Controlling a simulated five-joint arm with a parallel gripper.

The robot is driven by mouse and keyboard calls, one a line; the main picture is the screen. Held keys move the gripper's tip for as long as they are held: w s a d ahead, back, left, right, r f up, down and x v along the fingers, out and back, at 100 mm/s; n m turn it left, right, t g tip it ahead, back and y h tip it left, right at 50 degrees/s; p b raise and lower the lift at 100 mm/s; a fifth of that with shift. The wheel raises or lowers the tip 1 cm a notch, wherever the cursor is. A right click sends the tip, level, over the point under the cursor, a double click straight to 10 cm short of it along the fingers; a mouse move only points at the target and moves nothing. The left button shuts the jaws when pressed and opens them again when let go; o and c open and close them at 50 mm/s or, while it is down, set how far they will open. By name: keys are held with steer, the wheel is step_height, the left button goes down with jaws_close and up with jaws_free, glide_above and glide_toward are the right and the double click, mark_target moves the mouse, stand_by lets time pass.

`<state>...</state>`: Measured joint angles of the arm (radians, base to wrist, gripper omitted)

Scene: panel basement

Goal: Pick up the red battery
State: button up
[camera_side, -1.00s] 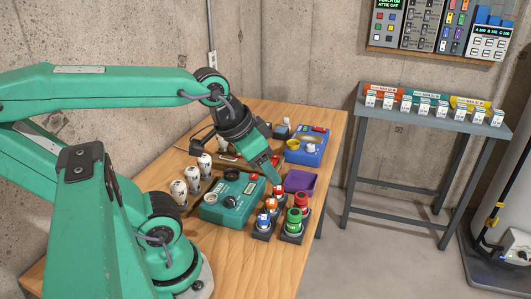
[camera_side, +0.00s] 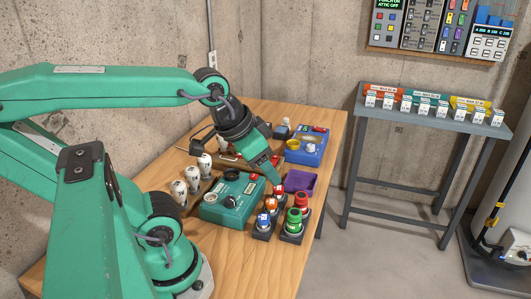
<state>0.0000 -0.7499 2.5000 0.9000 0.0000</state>
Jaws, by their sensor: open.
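Small cylinders with coloured tops stand in dark holders at the front right of the wooden table. A red-topped one (camera_side: 278,191) is at the back of the left row, behind an orange one (camera_side: 271,204) and a blue and white one (camera_side: 263,219). Another red one (camera_side: 303,198) stands behind a green one (camera_side: 294,215) in the right row. I cannot tell for sure which red one is the battery. My gripper (camera_side: 275,178) is open and points down, its tip just above the left red-topped one. The fingers are small and partly hide it; contact cannot be told.
A green meter box (camera_side: 225,213) stands left of the holders. Several white cylinders (camera_side: 192,174) stand at the left. A grey side table (camera_side: 420,113) is at the right.

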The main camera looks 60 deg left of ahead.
stand_by(0.4)
steer(key=shift+o, duration=1)
steer(key=shift+w, duration=0.1)
steer(key=n+g, duration=0.5)
steer(key=n, duration=2.3)
glide_above(302, 194)
steer(key=f, duration=1.2)
steer(key=shift+s+d, duration=0.25)
steer(key=shift+d, duration=0.15)
steer(key=shift+w+a+f+n+g, duration=0.15)
steer(key=shift+f+n, duration=0.2)
steer(key=shift+n, duration=0.15)
steer(key=shift+w+a+f+n+g, duration=0.1)
steer(key=shift+f+n+g, duration=0.05)
steer(key=shift+f+n, duration=0.3)
steer(key=shift+f, duration=3.8)
